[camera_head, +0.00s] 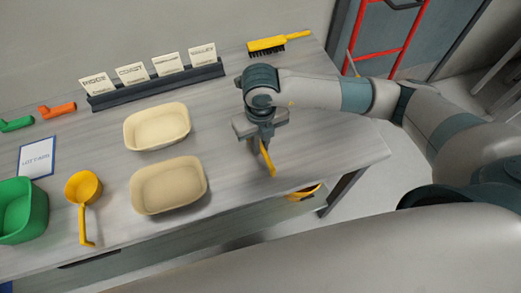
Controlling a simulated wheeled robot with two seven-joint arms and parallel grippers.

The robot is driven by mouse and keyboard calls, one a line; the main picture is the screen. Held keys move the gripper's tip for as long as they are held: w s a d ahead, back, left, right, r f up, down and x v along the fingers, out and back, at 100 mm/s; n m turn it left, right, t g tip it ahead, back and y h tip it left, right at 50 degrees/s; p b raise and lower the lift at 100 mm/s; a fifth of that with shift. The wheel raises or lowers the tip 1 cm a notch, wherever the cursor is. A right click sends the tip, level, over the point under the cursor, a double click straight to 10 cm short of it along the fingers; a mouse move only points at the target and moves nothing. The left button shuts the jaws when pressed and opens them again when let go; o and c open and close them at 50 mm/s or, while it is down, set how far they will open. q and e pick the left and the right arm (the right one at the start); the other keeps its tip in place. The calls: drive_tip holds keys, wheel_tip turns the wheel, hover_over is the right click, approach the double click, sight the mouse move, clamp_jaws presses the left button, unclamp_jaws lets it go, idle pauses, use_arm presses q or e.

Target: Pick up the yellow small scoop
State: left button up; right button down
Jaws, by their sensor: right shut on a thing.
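My right gripper (261,142) is over the right part of the table, pointing down. It is shut on a yellow piece that looks like the handle of the yellow small scoop (268,164); the piece slants down below the jaws. The gripper hides the rest of it, and I cannot tell whether it touches the table. Another yellow scoop (83,187) with a round bowl lies on the left of the table, its handle toward the front edge. My left gripper is not in view.
Two cream trays (133,195) stand mid-table. A green bin (45,208), a blue-edged card (37,157), and green (17,125) and orange (57,110) scoops are at left. A label rack (155,86) and yellow brush (278,43) are behind. A yellow rounded object (304,192) shows below the front edge.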

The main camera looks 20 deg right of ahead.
drive_tip(key=s+d+r+p, duration=0.1)
drive_tip(key=s+d+r, duration=0.1)
drive_tip(key=s+r, duration=0.5)
drive_tip(key=shift+s+d+r, duration=0.15)
drive_tip(key=shift+s+d, duration=0.1)
drive_tip(key=shift+s, duration=1.95)
drive_tip(key=shift+w, duration=0.1)
